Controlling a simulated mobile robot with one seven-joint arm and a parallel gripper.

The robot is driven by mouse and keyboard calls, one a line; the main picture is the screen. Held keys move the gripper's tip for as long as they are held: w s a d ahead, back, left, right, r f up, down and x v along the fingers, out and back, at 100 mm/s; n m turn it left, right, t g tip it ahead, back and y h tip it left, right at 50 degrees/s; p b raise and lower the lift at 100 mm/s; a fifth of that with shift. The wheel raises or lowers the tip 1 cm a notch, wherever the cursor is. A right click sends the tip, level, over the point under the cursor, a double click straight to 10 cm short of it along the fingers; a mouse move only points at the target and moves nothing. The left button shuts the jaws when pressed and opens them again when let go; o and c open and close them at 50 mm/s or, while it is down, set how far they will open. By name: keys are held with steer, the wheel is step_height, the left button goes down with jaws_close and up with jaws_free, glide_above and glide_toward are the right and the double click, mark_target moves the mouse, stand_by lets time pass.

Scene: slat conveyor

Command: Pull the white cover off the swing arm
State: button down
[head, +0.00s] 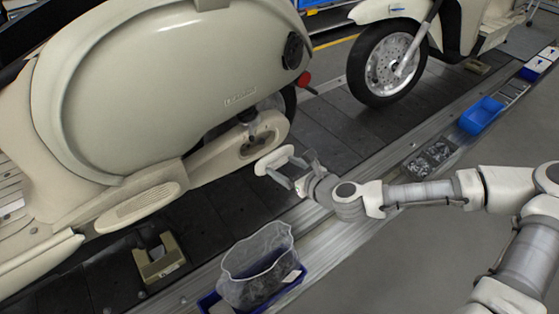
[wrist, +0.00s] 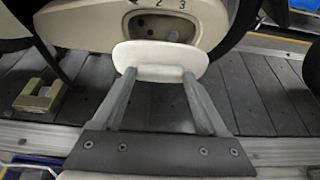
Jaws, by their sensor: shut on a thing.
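The white cover (head: 273,159) is a small rounded pale plate. My gripper (head: 289,167) is shut on it, and in the wrist view the cover (wrist: 160,58) spans the tips of both grey fingers. The cream swing arm (head: 252,141) of the near scooter is just behind and left of the cover in the head view, with a gap between them. In the wrist view, an open recess shows on the swing arm (wrist: 205,25) beside the numbers 2 and 3. The cover hides part of its lower edge there.
The scooter body (head: 170,80) fills the left. A second scooter's front wheel (head: 385,65) stands farther back. A beige block (head: 158,262) sits on the dark slats. A blue bin with a clear bag (head: 258,262) is below my gripper. A blue tray (head: 482,114) lies right.

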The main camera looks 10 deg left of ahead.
steer(key=shift+s+d, duration=1.2)
steer(key=shift+d, duration=0.2)
